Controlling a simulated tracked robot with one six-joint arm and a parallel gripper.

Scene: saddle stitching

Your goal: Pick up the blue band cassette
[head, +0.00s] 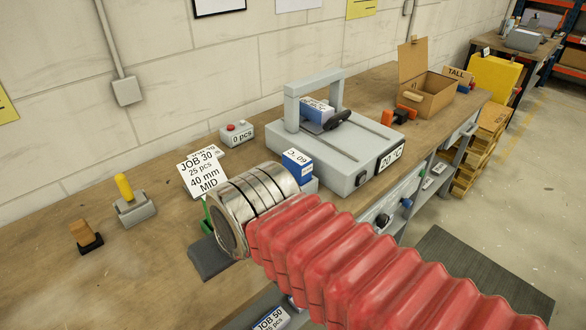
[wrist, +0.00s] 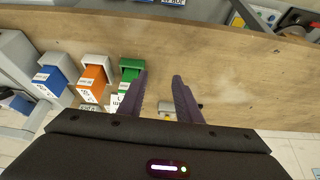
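The blue band cassette (wrist: 52,80), with a white label, stands in a grey holder at the left of a row in the wrist view. In the head view it is the blue block (head: 298,162) labelled 60 °C, partly behind my arm. My gripper (wrist: 160,76) is open and empty, its two dark fingers apart over the bench. It is to the right of the row, with its left finger close beside the green cassette (wrist: 130,74). The orange cassette (wrist: 93,77) stands between green and blue. In the head view my gripper is hidden by my arm.
A grey machine (head: 345,145) with an arch and another blue block (head: 316,110) stands beyond the cassettes. A job card (head: 201,174), a button box (head: 237,134) and a yellow-handled tool (head: 127,195) are on the bench (head: 90,280). Bare bench lies right of the fingers in the wrist view.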

